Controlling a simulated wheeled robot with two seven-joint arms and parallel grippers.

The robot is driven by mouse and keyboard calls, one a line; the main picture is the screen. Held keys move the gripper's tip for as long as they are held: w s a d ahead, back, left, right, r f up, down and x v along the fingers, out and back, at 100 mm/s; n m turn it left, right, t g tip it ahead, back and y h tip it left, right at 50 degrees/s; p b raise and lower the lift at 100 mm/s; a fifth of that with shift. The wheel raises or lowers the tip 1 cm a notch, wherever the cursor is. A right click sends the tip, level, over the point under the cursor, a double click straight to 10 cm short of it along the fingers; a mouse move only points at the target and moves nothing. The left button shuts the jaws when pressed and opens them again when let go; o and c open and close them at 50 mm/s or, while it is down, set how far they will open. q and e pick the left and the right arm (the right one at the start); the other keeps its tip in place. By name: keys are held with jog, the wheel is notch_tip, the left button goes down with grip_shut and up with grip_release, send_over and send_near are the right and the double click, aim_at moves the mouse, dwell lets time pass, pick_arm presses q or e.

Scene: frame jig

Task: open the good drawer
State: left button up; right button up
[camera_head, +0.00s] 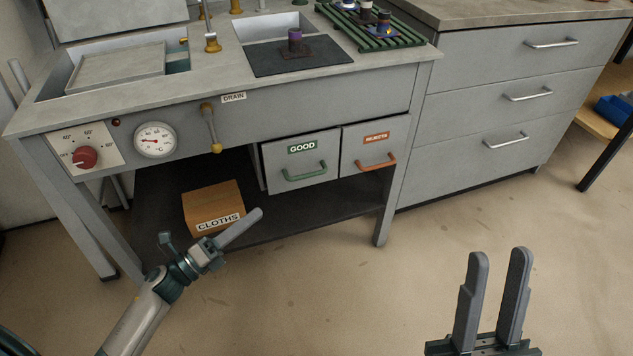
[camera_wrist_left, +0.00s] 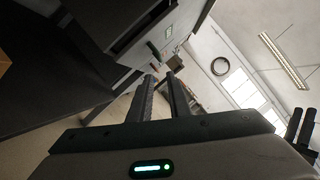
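The good drawer (camera_head: 301,171) has a grey front, a green "GOOD" label and a green bar handle (camera_head: 304,172). My right gripper (camera_head: 500,256) is open and empty over the floor at the lower right, away from the drawers.
The rejects drawer (camera_head: 367,147) has an orange handle. A cardboard cloths box (camera_head: 212,200) sits on the dark lower shelf near my left gripper. A bench leg (camera_head: 385,215) stands right of the drawers, before a grey cabinet (camera_head: 500,105). The floor in front is clear.

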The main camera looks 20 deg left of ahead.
aim_at(307, 174)
dwell(0.3)
pick_arm(q)
jog(key=x, duration=1.7)
jog(key=shift+w+d+b, duration=0.15)
jog(key=shift+b, duration=0.25)
jog(key=shift+c, duration=0.3)
grip_shut()
